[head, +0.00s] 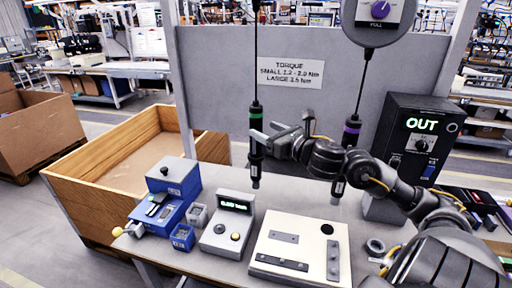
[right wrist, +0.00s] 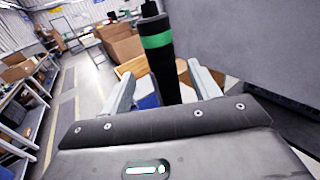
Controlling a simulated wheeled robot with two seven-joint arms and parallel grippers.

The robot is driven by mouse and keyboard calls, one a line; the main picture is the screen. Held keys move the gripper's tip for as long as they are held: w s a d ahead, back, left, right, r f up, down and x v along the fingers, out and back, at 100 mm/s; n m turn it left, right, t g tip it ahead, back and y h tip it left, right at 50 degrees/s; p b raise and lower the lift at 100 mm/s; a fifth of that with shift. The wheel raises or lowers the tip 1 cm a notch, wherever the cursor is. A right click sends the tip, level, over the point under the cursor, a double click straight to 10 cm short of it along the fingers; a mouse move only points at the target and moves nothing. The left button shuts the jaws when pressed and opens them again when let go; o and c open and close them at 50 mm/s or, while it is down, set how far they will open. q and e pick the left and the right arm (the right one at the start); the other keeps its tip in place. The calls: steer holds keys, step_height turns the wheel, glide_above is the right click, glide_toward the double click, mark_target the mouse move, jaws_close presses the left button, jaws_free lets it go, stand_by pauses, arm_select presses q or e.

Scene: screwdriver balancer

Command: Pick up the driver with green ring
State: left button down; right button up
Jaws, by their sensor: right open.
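The driver with the green ring (head: 256,140) hangs upright on a cable above the bench, left of the torque sign. In the right wrist view the driver (right wrist: 161,60) stands between the two open fingers, nearer the right one. My right gripper (head: 266,137) is open around the driver just below its green ring, and I see no clear grip on it. The driver with the purple ring (head: 350,135) hangs further right, partly hidden behind my right arm. My left gripper is not in view.
The bench holds a blue fixture (head: 172,195), a grey meter with a display (head: 228,225) and a white plate with dark parts (head: 300,250). A black box reading OUT (head: 412,140) stands at right. A grey panel (head: 215,80) rises behind. A wooden crate (head: 100,205) stands at left.

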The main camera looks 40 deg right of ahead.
mark_target(252, 122)
steer(key=shift+w+r+p, duration=0.15)
steer(key=shift+w+p, duration=0.15)
steer(key=shift+w, duration=0.6)
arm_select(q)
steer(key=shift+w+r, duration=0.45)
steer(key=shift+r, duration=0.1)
arm_select(e)
steer(key=shift+w, duration=0.25)
steer(key=shift+w+p, duration=0.25)
steer(key=shift+p, duration=0.1)
steer(key=w+p, duration=0.3)
steer(key=w, duration=0.1)
steer(key=shift+w+d, duration=0.1)
steer(key=shift+w, duration=0.3)
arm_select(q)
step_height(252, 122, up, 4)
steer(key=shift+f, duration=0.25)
arm_select(e)
jaws_close()
